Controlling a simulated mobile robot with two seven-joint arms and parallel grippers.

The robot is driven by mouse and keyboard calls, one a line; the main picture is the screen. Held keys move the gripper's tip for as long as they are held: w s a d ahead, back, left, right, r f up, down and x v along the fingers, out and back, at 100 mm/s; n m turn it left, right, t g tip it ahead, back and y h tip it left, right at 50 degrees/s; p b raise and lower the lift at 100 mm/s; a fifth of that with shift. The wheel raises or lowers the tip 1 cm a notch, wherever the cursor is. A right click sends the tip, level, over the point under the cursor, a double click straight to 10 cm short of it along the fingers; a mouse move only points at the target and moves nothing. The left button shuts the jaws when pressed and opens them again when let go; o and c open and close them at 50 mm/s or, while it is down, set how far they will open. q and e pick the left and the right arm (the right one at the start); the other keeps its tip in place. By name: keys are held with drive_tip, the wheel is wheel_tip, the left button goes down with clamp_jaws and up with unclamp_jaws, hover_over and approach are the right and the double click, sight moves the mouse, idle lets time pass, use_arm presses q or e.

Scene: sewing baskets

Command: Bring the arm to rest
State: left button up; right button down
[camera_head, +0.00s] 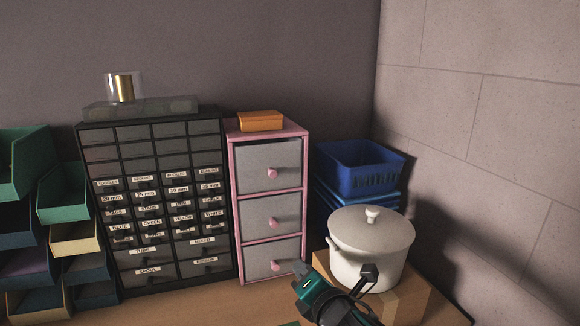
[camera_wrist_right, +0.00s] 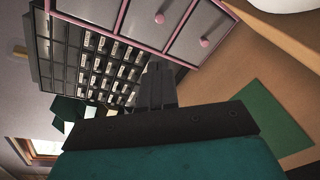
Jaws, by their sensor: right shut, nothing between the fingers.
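My right gripper (camera_head: 300,268) is teal and black. My left gripper is not in view.
The pot stands on a cardboard box (camera_head: 408,305) close to my right gripper. Blue baskets (camera_head: 358,170) are stacked behind it. A black labelled drawer cabinet (camera_head: 160,205) and several coloured bins (camera_head: 65,205) stand left. A green mat (camera_wrist_right: 262,118) lies on the wooden surface.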

drive_tip(key=s+d+f+m+g+h, duration=0.1)
drive_tip(key=s+d+f+m+g, duration=0.1)
drive_tip(key=s+d+f+m, duration=0.5)
drive_tip(key=s+d+f+m+g+h, duration=0.2)
drive_tip(key=s+d+f+m, duration=0.5)
drive_tip(key=s+f+m, duration=0.6)
drive_tip(key=s+m, duration=0.6)
drive_tip(key=m, duration=0.1)
drive_tip(key=shift+d, duration=0.4)
